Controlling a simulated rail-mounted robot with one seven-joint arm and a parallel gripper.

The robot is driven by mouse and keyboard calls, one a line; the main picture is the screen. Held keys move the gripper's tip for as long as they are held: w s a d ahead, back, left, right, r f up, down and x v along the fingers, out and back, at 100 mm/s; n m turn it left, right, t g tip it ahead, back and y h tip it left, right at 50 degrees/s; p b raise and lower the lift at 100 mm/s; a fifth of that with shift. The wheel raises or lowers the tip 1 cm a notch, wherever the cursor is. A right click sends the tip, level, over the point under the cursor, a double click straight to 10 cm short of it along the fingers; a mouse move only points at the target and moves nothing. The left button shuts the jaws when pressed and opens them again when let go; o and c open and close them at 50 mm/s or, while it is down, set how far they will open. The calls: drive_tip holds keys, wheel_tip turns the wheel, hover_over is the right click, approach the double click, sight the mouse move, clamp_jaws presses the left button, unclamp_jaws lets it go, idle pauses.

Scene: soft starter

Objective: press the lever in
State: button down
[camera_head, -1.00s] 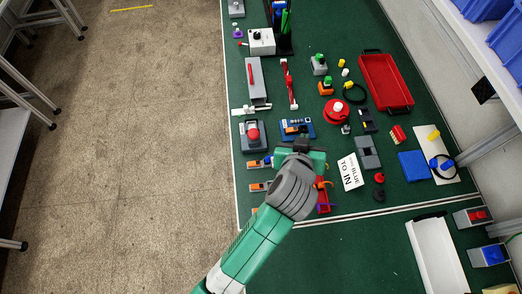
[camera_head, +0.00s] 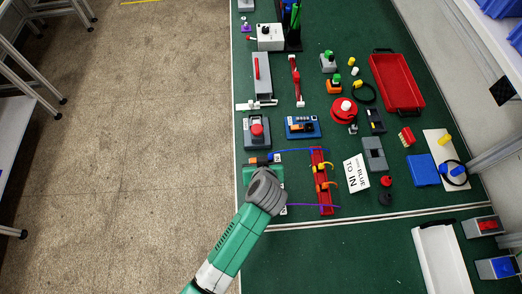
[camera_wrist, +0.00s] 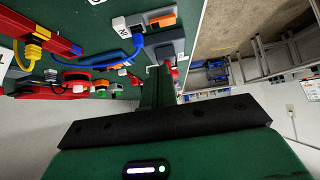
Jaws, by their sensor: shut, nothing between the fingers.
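A small grey connector block with an orange lever (camera_head: 261,161) sits near the table's left edge, with a blue wire (camera_head: 300,151) running from it to a red rack (camera_head: 321,182). In the wrist view, orange lever parts (camera_wrist: 163,20) show on a grey block beside a white label, with the blue wire (camera_wrist: 133,47) at it. I cannot tell how far in the lever is. My gripper (camera_wrist: 158,86) is shut and empty, its fingers just below the block in the wrist view. In the head view, my wrist covers the area just below the connector; the fingertips are hidden.
A grey box with a red button (camera_head: 257,130) and a blue device (camera_head: 302,127) stand beyond the connector. A white sign (camera_head: 356,173) reads BLUE TO IN. A purple wire (camera_head: 312,206) lies to the right of my arm. Open floor lies left of the table.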

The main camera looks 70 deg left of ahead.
drive_tip(key=x, duration=0.6)
drive_tip(key=shift+b, duration=0.3)
wheel_tip(320, 180, down, 4)
drive_tip(key=shift+a+r, duration=0.1)
drive_tip(key=shift+r, duration=0.05)
drive_tip(key=shift+w+f, duration=0.1)
drive_tip(key=shift+f, duration=0.25)
drive_tip(key=shift+w+f+g+b, duration=0.1)
drive_tip(key=shift+f+g+b, duration=0.3)
drive_tip(key=shift+b, duration=0.4)
drive_tip(key=shift+r+p, duration=0.1)
drive_tip(key=shift+p, duration=0.2)
